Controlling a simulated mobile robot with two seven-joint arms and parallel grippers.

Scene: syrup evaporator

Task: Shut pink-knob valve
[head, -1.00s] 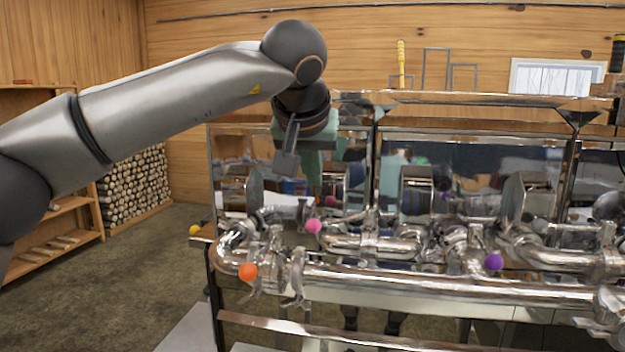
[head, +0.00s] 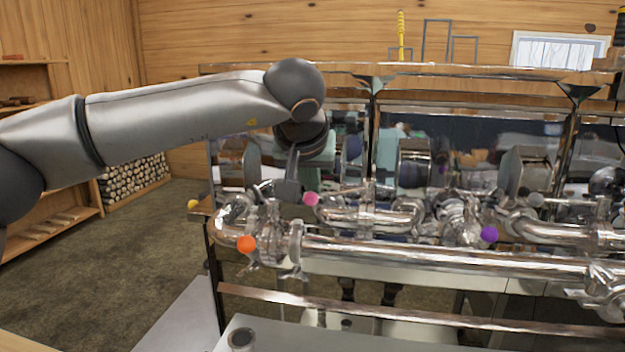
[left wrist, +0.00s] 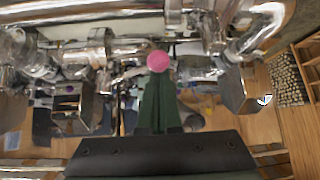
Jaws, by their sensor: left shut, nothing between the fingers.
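The pink knob (head: 311,199) sits on a valve among the steel pipes, right of the orange knob. My left gripper (head: 289,190) points down just left of the pink knob in the head view, and its fingers are partly hidden by its own housing. In the left wrist view the pink knob (left wrist: 158,61) lies right at the tips of the closed green fingers (left wrist: 158,90). I cannot tell whether they touch it. The fingers are shut with nothing between them. The valve body under the knob is partly hidden. My right gripper is not in view.
An orange knob (head: 246,243) stands on the pipes at front left, a purple knob (head: 489,233) at right, and a yellow knob (head: 194,203) at far left. A long steel pipe (head: 440,257) runs along the front. Open floor (head: 110,270) lies to the left.

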